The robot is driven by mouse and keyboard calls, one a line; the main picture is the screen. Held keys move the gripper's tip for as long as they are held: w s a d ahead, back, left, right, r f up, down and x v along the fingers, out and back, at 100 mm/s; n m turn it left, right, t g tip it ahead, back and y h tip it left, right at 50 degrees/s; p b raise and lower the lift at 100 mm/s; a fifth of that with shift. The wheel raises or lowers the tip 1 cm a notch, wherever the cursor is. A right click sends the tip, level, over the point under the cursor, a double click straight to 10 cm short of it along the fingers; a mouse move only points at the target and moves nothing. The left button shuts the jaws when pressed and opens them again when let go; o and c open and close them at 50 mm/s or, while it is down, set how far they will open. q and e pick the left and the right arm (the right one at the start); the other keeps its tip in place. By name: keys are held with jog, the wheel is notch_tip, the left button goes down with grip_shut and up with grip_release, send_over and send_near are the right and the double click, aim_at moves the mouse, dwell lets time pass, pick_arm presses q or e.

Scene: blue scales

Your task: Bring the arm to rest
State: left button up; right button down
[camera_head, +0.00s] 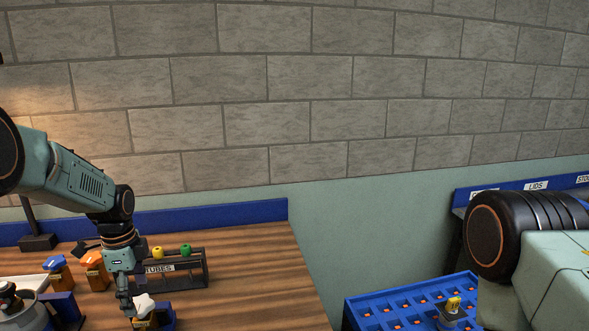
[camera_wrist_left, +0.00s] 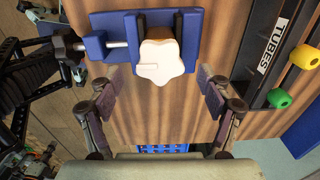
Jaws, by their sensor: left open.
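My left arm reaches in from the left over the wooden bench. Its gripper (camera_head: 127,298) points down beside a white star-shaped cap (camera_head: 143,302) at the bench's lower edge in the head view. In the left wrist view the gripper (camera_wrist_left: 160,95) is open, its two fingers wide apart with nothing between them. The white cap (camera_wrist_left: 160,57) lies just beyond the fingertips, apart from them. It sits at a blue clamp-like holder (camera_wrist_left: 105,22) with a metal screw. My right gripper is not in view; part of my right arm fills the lower right.
A dark rack labelled TUBES (camera_head: 190,275) with a yellow and a green cap stands right of the left wrist. Orange-topped (camera_head: 94,257) and blue-topped (camera_head: 55,263) containers stand left. A blue holed tray (camera_head: 400,302) lies lower right. The bench's right part is clear.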

pick_arm(q)
notch_tip(320, 180, down, 2)
jog(key=shift+f, duration=0.2)
jog(key=shift+r, duration=0.1)
